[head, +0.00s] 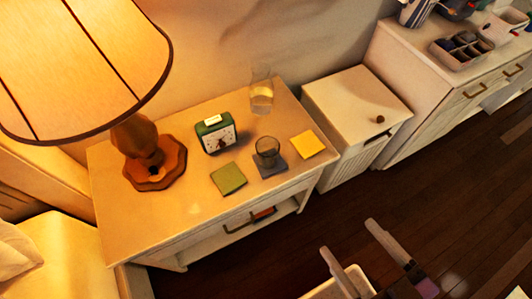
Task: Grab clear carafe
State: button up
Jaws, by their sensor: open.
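The clear carafe (261,92) stands upright at the back of the nightstand, near the wall. It is see-through and looks partly filled with a pale liquid. My gripper (349,238) is at the bottom of the head view, over the dark floor in front of the furniture. It is open, with its two fingers apart and nothing between them. It is well clear of the carafe, to the front and right of it.
The nightstand (188,218) also holds a lamp (152,160), a green clock (215,134), a glass (267,151) on a dark coaster, a green coaster (229,178) and a yellow coaster (308,144). A lidded white hamper (350,105) and a dresser (440,80) stand to the right.

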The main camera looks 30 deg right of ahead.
aim_at(261, 88)
jog(key=i+j+u, duration=0.1)
jog(key=i+j, duration=0.9)
